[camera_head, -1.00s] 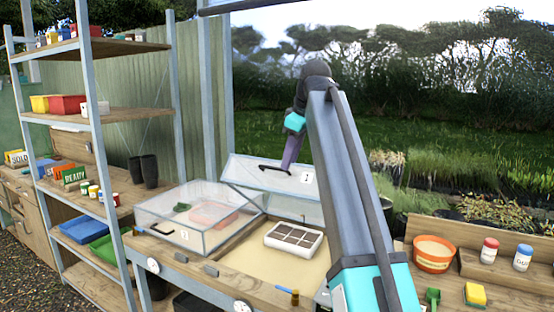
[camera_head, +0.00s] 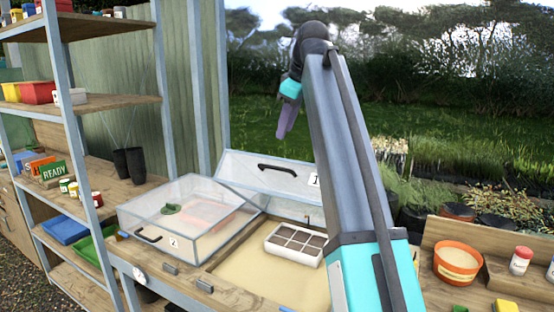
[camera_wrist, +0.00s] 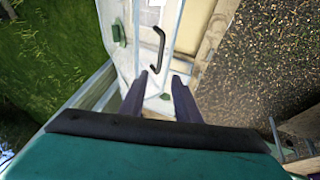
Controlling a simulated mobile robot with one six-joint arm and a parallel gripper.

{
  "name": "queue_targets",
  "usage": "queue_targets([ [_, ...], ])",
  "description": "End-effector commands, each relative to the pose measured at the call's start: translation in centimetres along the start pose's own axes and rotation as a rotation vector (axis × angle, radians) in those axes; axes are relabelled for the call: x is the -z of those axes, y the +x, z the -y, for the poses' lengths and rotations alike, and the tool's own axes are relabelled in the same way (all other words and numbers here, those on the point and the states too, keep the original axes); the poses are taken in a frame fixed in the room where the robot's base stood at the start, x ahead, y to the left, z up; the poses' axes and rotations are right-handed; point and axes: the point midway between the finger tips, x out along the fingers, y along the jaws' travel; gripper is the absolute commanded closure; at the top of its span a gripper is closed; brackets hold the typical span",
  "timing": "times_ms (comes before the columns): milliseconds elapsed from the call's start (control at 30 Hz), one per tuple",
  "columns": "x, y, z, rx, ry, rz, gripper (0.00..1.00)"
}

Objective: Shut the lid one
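Lid one (camera_head: 250,177), a clear pale-framed lid with a black handle (camera_head: 277,169) and a label "1" (camera_head: 314,181), stands raised at the back of the right bay, partly hidden by my arm. In the wrist view, a black handle (camera_wrist: 159,48) shows ahead of the fingertips. My gripper (camera_head: 283,136) is above the raised lid, apart from its handle. In the wrist view, my gripper (camera_wrist: 164,78) has its two fingers apart with nothing between them.
Lid two (camera_head: 186,200), labelled "2", lies closed over the left bay. A white seed tray (camera_head: 293,257) sits on sand in the open bay. A shelf rack (camera_head: 115,102) stands at left. An orange pot (camera_head: 458,265) and small jars stand at right.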

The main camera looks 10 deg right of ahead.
Motion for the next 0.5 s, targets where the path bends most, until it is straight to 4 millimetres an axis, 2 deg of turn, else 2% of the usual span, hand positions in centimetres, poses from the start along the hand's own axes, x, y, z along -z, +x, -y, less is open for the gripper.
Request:
queue_targets([
  [333,-0.2,0.1,-0.1,-0.001,0.003,0.001,0.70],
  [500,-0.2,1.1,-0.1,0.000,0.003,0.002,0.70],
])
